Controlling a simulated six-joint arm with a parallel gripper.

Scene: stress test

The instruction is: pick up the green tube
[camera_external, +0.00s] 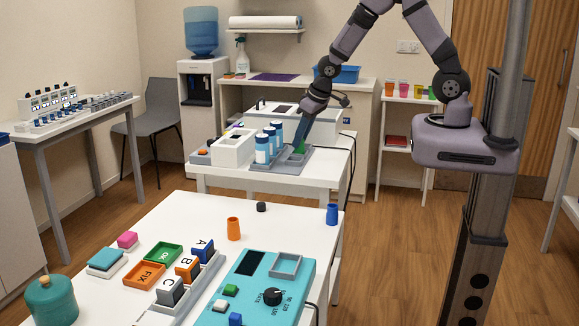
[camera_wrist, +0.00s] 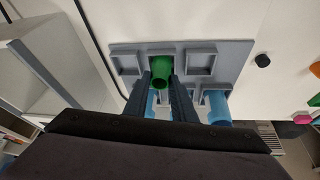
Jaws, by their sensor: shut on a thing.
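The green tube (camera_wrist: 162,68) is between the two fingers of my gripper (camera_wrist: 164,84) in the wrist view. My gripper is shut on it. In the external view, only a small part of the green tube (camera_external: 299,148) shows below my gripper (camera_external: 303,138), over the grey rack (camera_external: 293,163) on the far white table. The wrist view shows the rack (camera_wrist: 235,53) with square recesses around the tube. I cannot tell whether the tube's lower end is inside a recess or clear of it.
Several blue-and-white tubes (camera_external: 262,149) stand close to my gripper's left in the external view. A white box (camera_external: 232,148) stands left of them. The near table holds an orange cup (camera_external: 233,229), a blue cup (camera_external: 332,214) and a teal panel (camera_external: 254,290).

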